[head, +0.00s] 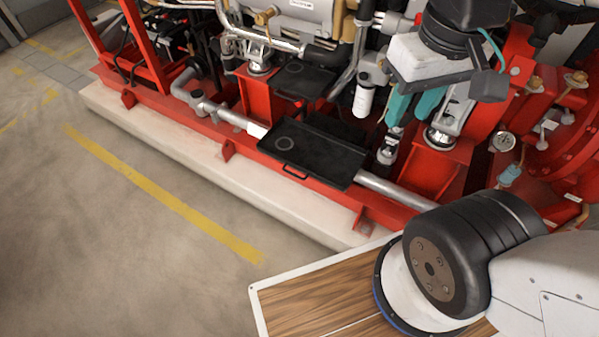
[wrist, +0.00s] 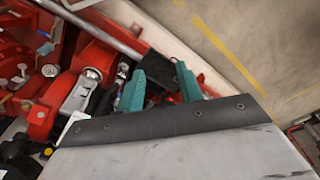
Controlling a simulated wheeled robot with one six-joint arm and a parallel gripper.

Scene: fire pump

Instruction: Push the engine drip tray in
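The engine drip tray (head: 328,157) is a flat black tray with a red handle (head: 295,171) on its front edge. In the head view it lies on the red base frame, pulled out toward the frame's front side. Part of it shows as a dark patch in the wrist view (wrist: 160,68), partly hidden by my fingers. My gripper (head: 407,116) has two teal fingers, held apart with nothing between them. It is above and to the right of the tray, apart from it in the head view. The fingers also show in the wrist view (wrist: 167,63).
A grey pipe (head: 395,190) runs along the frame beside the tray. Engine parts and a white cylinder (head: 363,99) stand behind it. The red frame sits on a pale plinth (head: 200,150). The floor (head: 110,230) at left, with yellow lines, is clear.

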